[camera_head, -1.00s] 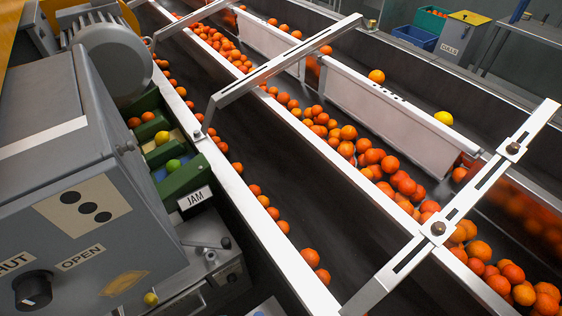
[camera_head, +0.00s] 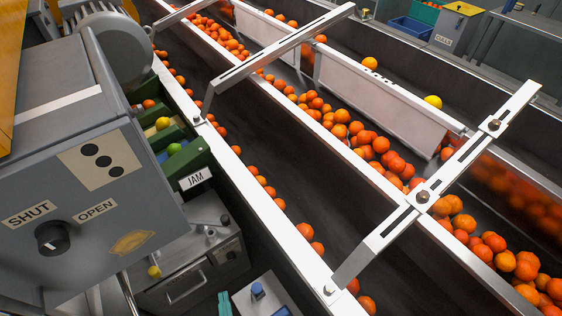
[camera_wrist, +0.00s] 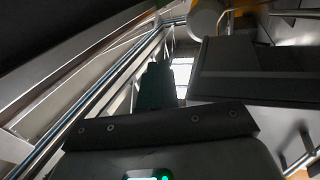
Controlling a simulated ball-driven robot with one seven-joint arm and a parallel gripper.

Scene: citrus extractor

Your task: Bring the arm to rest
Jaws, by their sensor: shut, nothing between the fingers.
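My gripper (camera_wrist: 158,72) shows in the wrist view as a dark, narrow shape beyond the black bolted bar of my wrist. Its fingers look shut with nothing held; the tips are dark and hard to make out. The grey machine housing lies beyond it to the right, and pale rails run along the left. I cannot make out my gripper in the head view.
A grey machine (camera_head: 75,160) with a SHUT/OPEN knob (camera_head: 52,238) stands at left. A JAM label (camera_head: 195,178) marks its green channels. Conveyors carry many oranges under slotted brackets (camera_head: 460,165). A drawer cabinet (camera_head: 185,265) and blue-buttoned box (camera_head: 262,298) stand below.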

